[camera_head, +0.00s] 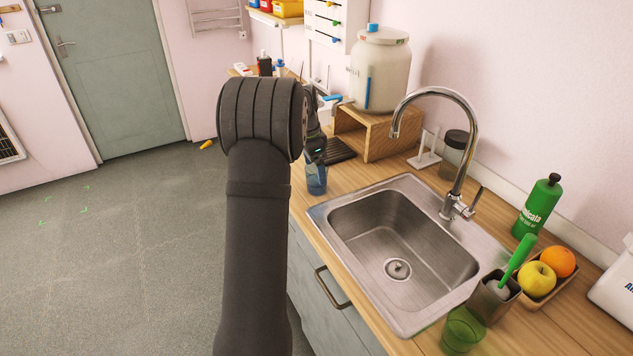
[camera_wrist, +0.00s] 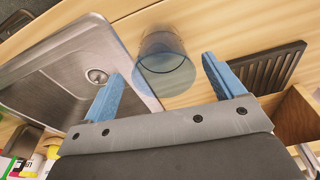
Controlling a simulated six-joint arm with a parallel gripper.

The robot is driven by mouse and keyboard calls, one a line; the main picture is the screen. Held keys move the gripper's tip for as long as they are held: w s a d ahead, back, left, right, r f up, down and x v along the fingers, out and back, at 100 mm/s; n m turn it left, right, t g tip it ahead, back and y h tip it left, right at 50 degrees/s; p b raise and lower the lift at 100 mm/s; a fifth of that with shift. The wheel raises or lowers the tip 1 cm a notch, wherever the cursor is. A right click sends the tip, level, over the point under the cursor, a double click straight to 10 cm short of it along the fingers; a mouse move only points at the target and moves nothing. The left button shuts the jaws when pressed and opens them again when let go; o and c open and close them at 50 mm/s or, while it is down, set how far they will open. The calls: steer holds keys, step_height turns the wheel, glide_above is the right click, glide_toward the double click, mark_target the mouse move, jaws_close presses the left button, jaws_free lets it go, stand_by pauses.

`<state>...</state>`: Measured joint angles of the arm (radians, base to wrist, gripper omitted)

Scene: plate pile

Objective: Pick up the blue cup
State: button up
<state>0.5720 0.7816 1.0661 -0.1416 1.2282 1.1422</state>
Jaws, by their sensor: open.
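The blue cup (camera_head: 316,180) is translucent and stands upright on the wooden counter, just beyond the sink's far left corner. In the wrist view the cup (camera_wrist: 164,66) lies ahead of and between the two blue fingers. My gripper (camera_wrist: 158,82) is open and empty, with one finger to each side of the cup. I cannot tell whether either finger touches it. In the head view my dark arm hides most of the gripper.
The steel sink (camera_head: 325,213) and faucet (camera_head: 441,94) are to the right of the cup. A black ribbed mat (camera_wrist: 268,62) and a wooden box (camera_head: 377,137) bearing a large dispenser (camera_head: 380,75) stand close by. A green cup (camera_head: 462,330) is at the near counter edge.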

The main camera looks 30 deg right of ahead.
steer(key=f, duration=0.2)
steer(key=d+f, duration=0.1)
steer(key=f, duration=0.1)
steer(key=shift+w, duration=0.15)
steer(key=c, duration=1)
